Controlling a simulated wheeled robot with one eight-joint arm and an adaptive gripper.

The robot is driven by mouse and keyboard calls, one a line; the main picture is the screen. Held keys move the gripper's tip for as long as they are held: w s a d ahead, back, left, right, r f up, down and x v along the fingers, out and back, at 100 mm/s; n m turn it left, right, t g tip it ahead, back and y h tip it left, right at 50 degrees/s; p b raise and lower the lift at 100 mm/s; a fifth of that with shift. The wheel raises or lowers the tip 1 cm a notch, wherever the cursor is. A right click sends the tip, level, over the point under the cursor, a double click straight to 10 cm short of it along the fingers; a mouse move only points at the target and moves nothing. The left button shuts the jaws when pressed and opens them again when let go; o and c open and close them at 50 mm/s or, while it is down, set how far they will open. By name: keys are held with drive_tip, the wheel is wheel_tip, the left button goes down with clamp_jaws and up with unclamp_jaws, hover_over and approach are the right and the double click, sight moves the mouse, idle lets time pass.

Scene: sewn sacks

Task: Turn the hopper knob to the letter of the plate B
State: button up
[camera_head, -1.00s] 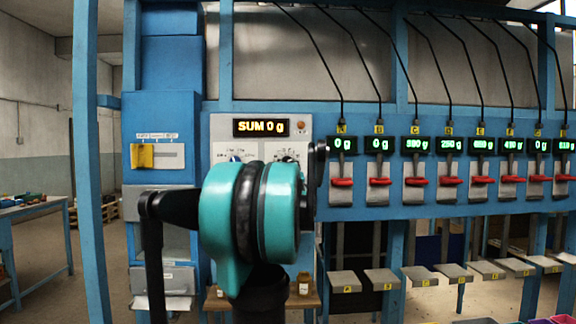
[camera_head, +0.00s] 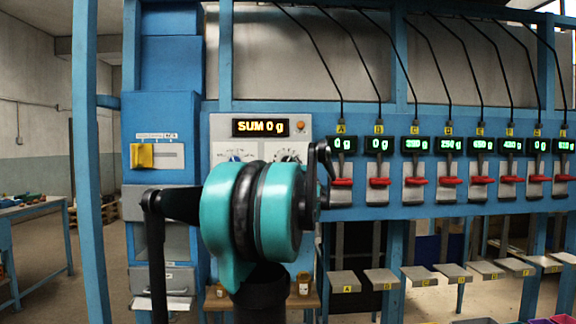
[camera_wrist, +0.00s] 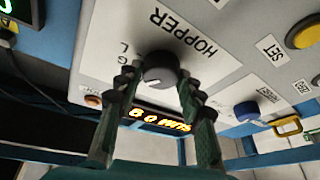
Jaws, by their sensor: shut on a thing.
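The hopper knob (camera_wrist: 160,70) is a dark grey round dial on a pale panel with HOPPER printed beside it. In the wrist view my gripper (camera_wrist: 160,82) has one finger on each side of it and is shut on the knob. Letters G and L show near the dial; other letters and the knob's pointer are hidden or unclear. In the head view the knob's dial (camera_head: 290,155) shows just above my teal arm joint. The plate B (camera_head: 381,277) is a grey tray at the lower middle. The display B (camera_head: 379,144) above it reads 0 g.
The SUM display (camera_head: 260,127) reads 0 g. Red levers (camera_head: 379,182) stick out in a row under the displays.

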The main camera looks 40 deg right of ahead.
drive_tip(key=shift+a+r+n+g+y, duration=0.15)
drive_tip(key=shift+n+g+y, duration=0.65)
drive_tip(key=shift+n, duration=2.45)
drive_tip(key=shift+d+r+n+g+y, duration=0.3)
drive_tip(key=shift+n+g, duration=0.85)
drive_tip(key=shift+n, duration=2.05)
drive_tip(key=shift+a+n+g+y, duration=0.25)
drive_tip(key=shift+n+g+y, duration=0.6)
drive_tip(key=shift+n, duration=2.4)
drive_tip(key=shift+h, duration=0.25)
drive_tip(key=o, duration=1.2)
drive_tip(key=shift+c, duration=0.2)
drive_tip(key=v, duration=1.2)
